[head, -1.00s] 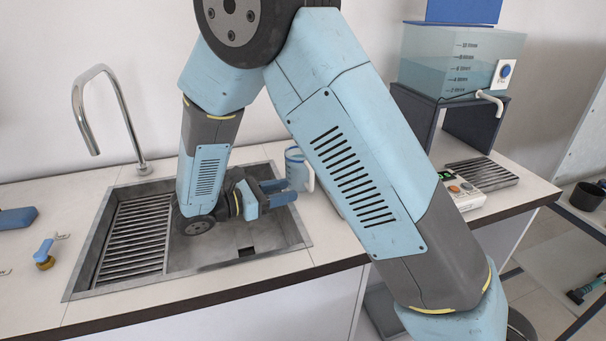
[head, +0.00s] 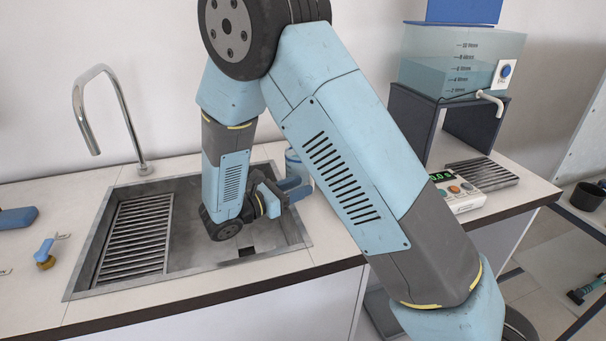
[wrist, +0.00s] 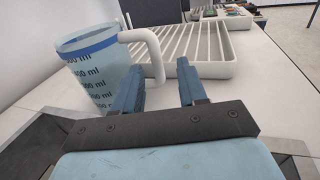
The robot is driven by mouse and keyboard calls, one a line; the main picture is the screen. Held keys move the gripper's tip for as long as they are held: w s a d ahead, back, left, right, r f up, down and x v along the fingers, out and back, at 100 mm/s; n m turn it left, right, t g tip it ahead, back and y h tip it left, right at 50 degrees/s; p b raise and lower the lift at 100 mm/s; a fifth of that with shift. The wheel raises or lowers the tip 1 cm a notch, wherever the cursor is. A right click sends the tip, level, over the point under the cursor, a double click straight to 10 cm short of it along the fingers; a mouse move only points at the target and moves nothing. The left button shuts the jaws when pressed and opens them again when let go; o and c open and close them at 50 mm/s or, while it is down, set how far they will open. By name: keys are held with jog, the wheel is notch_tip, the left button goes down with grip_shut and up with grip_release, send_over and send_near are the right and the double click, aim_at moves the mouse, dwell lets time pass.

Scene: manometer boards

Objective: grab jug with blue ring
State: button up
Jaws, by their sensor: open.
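The jug with the blue ring (wrist: 92,75) stands upright on the counter at the left of the wrist view. It is clear bluish plastic with ml marks, a blue band at the rim and a white handle (wrist: 148,45) on its right side. My gripper (wrist: 160,75) is open and empty. In the wrist view its left finger overlaps the jug's lower right side, and the handle shows just beyond the fingers. I cannot tell whether they touch. In the head view my gripper (head: 296,188) is low over the sink's right edge.
The metal sink (head: 205,262) and tap (head: 105,110) lie left of the jug. A white wire rack (wrist: 195,50) stands beyond the fingers. A scale (head: 455,192) and a water tank (head: 460,62) on a dark stand are farther right.

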aim_at(312, 179)
jog(key=shift+x, duration=2.65)
jog(key=shift+w+a+r, duration=0.15)
jog(key=shift+w, duration=0.05)
jog(key=shift+c, duration=0.3)
grip_shut()
